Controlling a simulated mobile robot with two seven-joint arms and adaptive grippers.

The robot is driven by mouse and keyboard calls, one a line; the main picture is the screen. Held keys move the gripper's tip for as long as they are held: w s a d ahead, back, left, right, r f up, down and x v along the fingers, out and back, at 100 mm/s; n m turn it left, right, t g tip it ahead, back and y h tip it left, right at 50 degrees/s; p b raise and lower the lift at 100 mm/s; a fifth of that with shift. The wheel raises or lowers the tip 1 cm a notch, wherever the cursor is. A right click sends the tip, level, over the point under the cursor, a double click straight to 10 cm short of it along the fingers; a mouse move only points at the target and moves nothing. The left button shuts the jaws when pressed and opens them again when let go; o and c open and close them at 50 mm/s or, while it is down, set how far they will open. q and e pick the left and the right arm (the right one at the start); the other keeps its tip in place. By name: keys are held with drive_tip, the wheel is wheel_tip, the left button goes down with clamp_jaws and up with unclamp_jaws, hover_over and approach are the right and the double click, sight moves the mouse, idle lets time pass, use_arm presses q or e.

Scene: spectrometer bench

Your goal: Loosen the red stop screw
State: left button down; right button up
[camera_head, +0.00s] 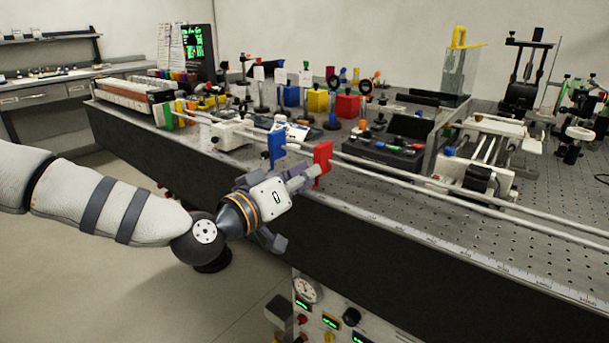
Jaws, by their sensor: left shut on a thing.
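The red stop (323,158) is an upright red block on the pale double rail (384,171) along the bench's front edge. A blue stop (277,147) stands on the same rail just to its left. My left gripper (308,177) reaches in from the left and is shut at the near lower side of the red stop. The fingers cover the place where they grip, so the red stop screw itself is hidden between them. My right gripper is out of view.
A white carriage (231,134) sits on the rail left of the blue stop. A dark box with buttons (383,155) stands close behind the rail. Many optics crowd the perforated bench top. A panel with a gauge (306,290) is below.

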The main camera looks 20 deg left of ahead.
use_arm(q)
drive_tip(key=shift+f+n+b, duration=0.15)
drive_tip(key=shift+n+b, duration=1.95)
drive_tip(key=shift+n, duration=7.1)
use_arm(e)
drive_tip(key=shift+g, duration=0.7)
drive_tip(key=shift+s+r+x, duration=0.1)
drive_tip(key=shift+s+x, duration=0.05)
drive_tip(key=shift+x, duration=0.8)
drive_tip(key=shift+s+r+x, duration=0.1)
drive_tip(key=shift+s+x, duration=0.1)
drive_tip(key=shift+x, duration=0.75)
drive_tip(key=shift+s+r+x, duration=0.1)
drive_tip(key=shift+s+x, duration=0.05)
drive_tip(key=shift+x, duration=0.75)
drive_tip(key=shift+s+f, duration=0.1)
use_arm(q)
drive_tip(key=c, duration=1.6)
unclamp_jaws()
drive_tip(key=v, duration=0.7)
drive_tip(key=shift+s+a, duration=0.1)
drive_tip(key=shift+s, duration=0.2)
